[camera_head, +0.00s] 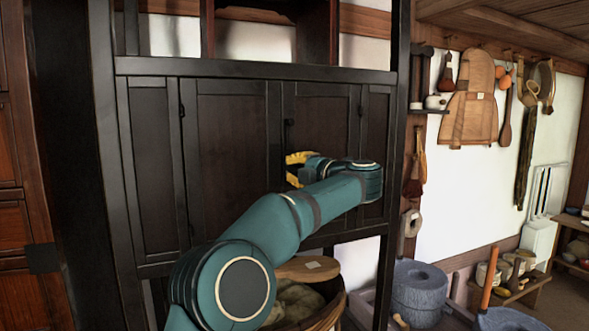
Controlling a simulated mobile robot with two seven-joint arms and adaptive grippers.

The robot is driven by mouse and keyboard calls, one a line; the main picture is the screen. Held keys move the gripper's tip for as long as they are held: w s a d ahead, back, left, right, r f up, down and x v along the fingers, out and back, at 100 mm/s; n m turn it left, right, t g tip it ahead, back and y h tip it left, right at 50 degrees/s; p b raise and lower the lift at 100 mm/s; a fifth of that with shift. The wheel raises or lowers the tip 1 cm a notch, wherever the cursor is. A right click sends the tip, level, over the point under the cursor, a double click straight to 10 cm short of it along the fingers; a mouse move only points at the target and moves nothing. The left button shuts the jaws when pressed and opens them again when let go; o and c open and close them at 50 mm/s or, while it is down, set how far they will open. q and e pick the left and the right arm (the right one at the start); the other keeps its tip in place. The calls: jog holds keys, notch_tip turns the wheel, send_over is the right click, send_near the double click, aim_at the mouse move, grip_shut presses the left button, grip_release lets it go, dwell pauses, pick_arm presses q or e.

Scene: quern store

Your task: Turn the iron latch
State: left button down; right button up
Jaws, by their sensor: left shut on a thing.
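A dark wooden cupboard (235,150) with panelled doors stands in front of me. My left arm reaches up from the bottom across its front. My left gripper (297,168), with yellow fingers, is shut at the seam between the two middle doors, against the right door. The iron latch is hidden behind the fingers there, and its angle cannot be seen. A small dark fitting (290,122) shows on the right door just above the gripper. Both doors look closed. My right gripper is not in view.
Below the cupboard stands a round basket (325,318) with a wooden lid (307,268). Grey stone querns (418,285) stand on the floor to the right. My forearm covers the lower right door.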

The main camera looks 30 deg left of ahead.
pick_arm(q)
jog(key=shift+r, duration=0.1)
jog(key=c, duration=1)
grip_release()
jog(key=shift+a, duration=0.1)
jog(key=shift+c, duration=0.2)
jog(key=v, duration=1.2)
